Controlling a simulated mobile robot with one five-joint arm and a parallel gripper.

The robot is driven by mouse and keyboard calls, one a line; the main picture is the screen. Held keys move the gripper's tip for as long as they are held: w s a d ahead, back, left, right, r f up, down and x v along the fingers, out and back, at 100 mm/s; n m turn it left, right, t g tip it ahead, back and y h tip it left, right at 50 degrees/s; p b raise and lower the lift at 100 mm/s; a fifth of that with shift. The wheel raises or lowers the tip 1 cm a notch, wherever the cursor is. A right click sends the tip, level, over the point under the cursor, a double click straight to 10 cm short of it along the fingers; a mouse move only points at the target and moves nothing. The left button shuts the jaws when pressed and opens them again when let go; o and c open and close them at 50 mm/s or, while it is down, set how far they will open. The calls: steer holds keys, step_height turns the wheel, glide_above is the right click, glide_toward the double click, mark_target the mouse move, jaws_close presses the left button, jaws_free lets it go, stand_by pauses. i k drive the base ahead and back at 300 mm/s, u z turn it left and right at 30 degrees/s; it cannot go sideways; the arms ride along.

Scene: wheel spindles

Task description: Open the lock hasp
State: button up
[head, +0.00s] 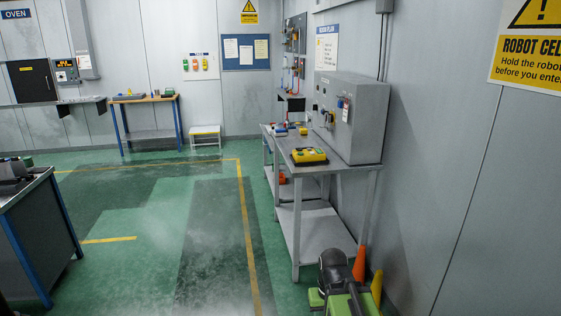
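A grey control cabinet (368,120) stands on a steel bench against the right wall. Its front, seen at an angle, carries small knobs and a small blue-and-red fitting (345,106). This fitting is too small to tell whether it is the lock hasp, or whether it is open or shut. Several small red, green and yellow items (195,65) hang on the far wall; they are too small to identify.
A yellow box with dark buttons (308,156) lies on the steel bench (318,172). A workbench (35,225) is at left. The green floor (150,235) between is clear.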

mark_target(327, 117)
steer(key=z, duration=0.1)
steer(key=i, duration=2.15)
steer(key=u, duration=0.85)
steer(key=i, duration=1.85)
steer(key=u, duration=0.6)
